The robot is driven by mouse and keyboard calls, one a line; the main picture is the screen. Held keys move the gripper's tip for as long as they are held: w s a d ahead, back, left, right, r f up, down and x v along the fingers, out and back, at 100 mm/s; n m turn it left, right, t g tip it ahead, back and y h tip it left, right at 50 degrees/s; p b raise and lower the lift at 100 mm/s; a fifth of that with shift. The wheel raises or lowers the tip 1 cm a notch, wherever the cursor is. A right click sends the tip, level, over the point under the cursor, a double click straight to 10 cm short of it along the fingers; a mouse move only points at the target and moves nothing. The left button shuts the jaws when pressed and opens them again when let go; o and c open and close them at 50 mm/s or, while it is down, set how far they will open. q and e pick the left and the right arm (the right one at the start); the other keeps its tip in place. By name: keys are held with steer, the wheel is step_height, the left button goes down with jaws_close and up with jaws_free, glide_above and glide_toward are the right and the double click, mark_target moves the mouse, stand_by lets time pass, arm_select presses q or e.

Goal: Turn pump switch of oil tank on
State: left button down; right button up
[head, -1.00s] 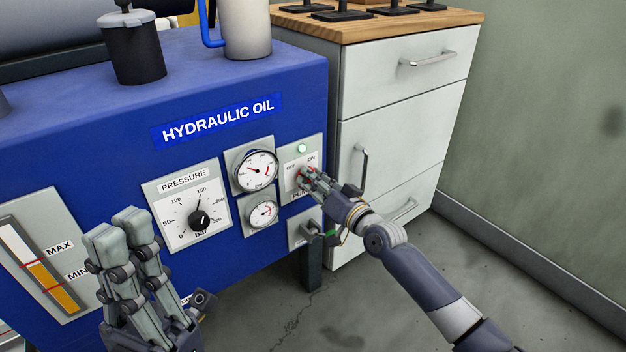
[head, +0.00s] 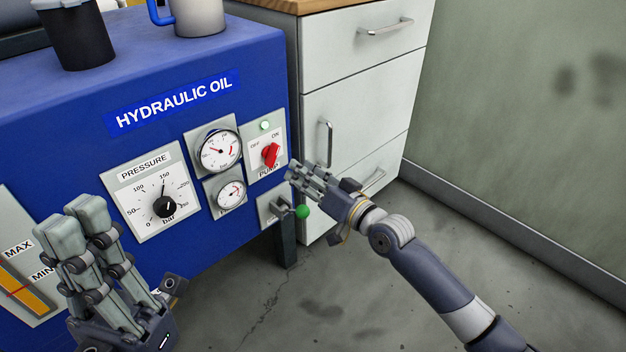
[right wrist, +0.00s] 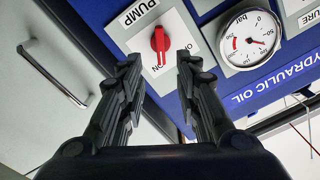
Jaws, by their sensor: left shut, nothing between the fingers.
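The pump switch (head: 271,155) is a red knob on a pale plate marked OFF, ON and PUMP, on the blue hydraulic oil tank (head: 120,95). Its upper end leans right, toward ON. A pale green lamp (head: 265,125) sits above it. The red knob also shows in the right wrist view (right wrist: 160,44), ahead of the fingers. My right gripper (head: 300,174) is to the right of the switch and below it, apart from it. In the right wrist view its fingers (right wrist: 157,88) are spread and empty. My left gripper (head: 78,212) is shut and empty before the tank's front.
A pressure dial (head: 164,206) and two round gauges (head: 219,151) are left of the switch. A green-tipped lever (head: 302,212) juts out below it, close to my right gripper. A white drawer cabinet (head: 355,100) stands right of the tank. The floor at right is clear.

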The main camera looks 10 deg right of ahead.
steer(key=shift+v, duration=1.45)
